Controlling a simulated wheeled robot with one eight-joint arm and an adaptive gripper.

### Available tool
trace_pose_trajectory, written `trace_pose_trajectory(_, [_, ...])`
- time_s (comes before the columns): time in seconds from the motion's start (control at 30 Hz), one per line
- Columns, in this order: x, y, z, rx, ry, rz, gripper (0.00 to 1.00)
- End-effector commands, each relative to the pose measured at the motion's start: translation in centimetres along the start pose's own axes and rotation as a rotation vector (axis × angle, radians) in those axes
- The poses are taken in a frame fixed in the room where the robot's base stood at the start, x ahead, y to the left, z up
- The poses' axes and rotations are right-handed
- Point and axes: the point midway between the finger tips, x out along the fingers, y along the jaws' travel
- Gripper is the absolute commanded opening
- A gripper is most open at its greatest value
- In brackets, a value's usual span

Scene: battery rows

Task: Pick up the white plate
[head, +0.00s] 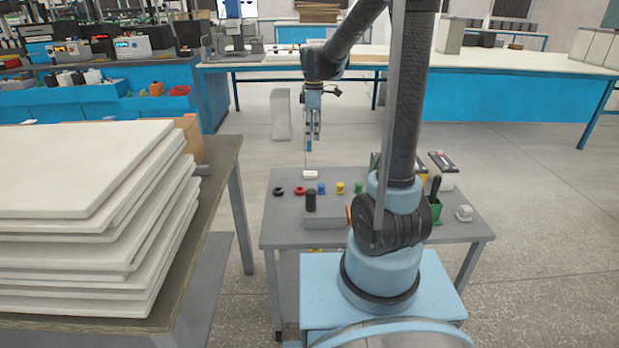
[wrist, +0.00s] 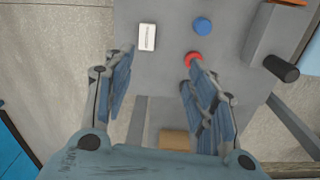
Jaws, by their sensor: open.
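A small white plate (head: 310,174) lies near the far edge of the grey table (head: 283,229). In the wrist view the white plate (wrist: 147,37) is a small rectangle with a thin dark slot, lying beyond the fingertips and left of the blue knob. My gripper (head: 312,146) hangs above the far side of the table, fingers pointing down. In the wrist view my gripper (wrist: 158,62) has its two fingers spread wide with nothing between them. The plate is fully visible there and apart from both fingers.
The blue knob (wrist: 202,26) and red ring (wrist: 193,58) lie near the plate. A dark upright cylinder (head: 311,201) stands on a grey block (head: 327,223). A green holder (head: 436,208) is at right. Stacked white boards (head: 80,220) fill the left bench.

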Motion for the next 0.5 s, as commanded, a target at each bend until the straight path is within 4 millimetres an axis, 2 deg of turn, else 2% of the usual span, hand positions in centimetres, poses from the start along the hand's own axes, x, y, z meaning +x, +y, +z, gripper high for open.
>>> trace_pose_trajectory(0.03, [0.4, 0.7, -0.8, -0.031, -0.002, -0.004, 0.52])
trace_pose_trajectory(0.2, [1.3, 2.0, -2.1, -0.103, -0.005, -0.012, 0.52])
trace_pose_trajectory(0.37, [2.4, 2.3, -2.5, -0.121, -0.005, -0.015, 0.52])
trace_pose_trajectory(0.5, [4.4, 2.2, -2.4, -0.121, -0.005, -0.015, 0.52])
